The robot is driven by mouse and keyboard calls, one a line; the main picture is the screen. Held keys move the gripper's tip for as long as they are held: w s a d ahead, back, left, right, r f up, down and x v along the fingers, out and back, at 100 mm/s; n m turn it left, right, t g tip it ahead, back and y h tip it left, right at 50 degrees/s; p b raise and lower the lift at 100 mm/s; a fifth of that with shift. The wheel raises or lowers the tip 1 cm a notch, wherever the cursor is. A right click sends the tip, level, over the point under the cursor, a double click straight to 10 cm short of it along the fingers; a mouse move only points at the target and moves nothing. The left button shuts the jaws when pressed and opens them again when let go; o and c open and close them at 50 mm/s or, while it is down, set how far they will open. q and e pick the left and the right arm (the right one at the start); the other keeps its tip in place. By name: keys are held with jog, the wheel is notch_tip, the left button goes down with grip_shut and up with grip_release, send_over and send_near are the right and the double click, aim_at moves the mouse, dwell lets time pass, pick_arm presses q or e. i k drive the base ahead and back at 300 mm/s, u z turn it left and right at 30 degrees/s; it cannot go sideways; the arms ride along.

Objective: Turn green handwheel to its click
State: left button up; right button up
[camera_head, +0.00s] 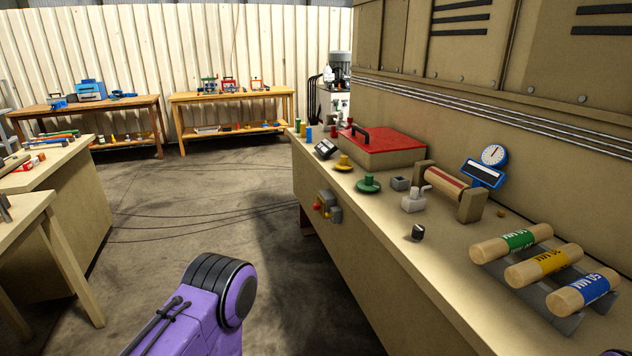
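The green handwheel (368,184) sits on the tan bench top of the machine, right of the picture's middle. It is a flat green disc with a raised knob. A yellow handwheel (343,164) stands just behind it to the left. Neither gripper shows. A purple arm link of mine with a black joint fills the bottom centre, well in front of the bench and apart from the handwheel.
A red lidded box (382,148), a roller in a stand (448,188), a blue dial gauge (486,166) and banded wooden rolls (512,244) share the bench top (440,272). A red-buttoned control box (328,206) juts from its front. The floor (190,210) left of it is clear.

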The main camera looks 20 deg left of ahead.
aim_at(366, 184)
jog(key=u, duration=1.7)
jog(key=i, duration=3.05)
jog(key=z, duration=2.6)
